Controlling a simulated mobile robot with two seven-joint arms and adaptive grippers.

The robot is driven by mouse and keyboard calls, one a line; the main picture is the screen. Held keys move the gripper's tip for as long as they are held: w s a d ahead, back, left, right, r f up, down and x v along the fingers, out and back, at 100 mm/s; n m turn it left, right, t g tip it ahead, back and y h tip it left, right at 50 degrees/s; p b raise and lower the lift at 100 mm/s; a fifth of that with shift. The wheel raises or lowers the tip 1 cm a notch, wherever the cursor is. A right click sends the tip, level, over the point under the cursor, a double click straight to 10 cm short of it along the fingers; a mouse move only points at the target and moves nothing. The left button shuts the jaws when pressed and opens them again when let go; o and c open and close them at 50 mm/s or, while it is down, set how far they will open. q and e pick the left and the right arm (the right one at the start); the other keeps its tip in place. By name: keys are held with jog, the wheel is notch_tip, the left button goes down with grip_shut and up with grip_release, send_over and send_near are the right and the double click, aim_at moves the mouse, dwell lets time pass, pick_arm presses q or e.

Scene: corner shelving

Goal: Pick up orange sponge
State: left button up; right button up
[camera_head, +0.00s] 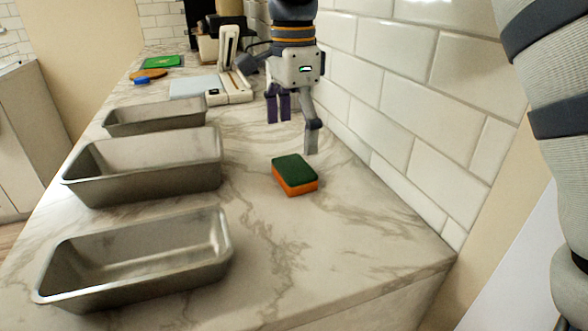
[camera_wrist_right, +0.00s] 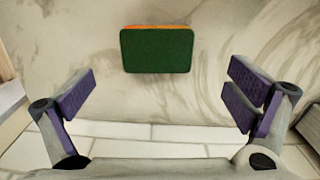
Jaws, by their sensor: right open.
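The orange sponge (camera_head: 294,175) has a dark green top and an orange body. It lies flat on the marble counter, right of the middle metal pan. In the right wrist view the sponge (camera_wrist_right: 157,50) shows its green face, with a thin orange edge at the top. My right gripper (camera_head: 295,123) is above the counter, behind the sponge in the head view. Its purple-padded fingers are wide apart and empty. In the right wrist view the sponge lies beyond the open fingertips (camera_wrist_right: 160,90), roughly centred between them and not touched. My left gripper is not in view.
Three metal loaf pans stand along the left: near (camera_head: 75,285), middle (camera_head: 90,188) and far (camera_head: 125,122). A white tiled wall (camera_head: 400,105) borders the counter (camera_head: 300,265) on the right. A white kitchen scale (camera_head: 225,90) stands behind. The counter in front of the sponge is clear.

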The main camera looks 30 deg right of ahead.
aim_at(296, 166)
jog(key=f, duration=0.6)
jog(key=shift+s+d+f, duration=0.15)
jog(key=shift+s+f, duration=0.05)
jog(key=shift+f, duration=0.15)
jog(key=c, duration=0.8)
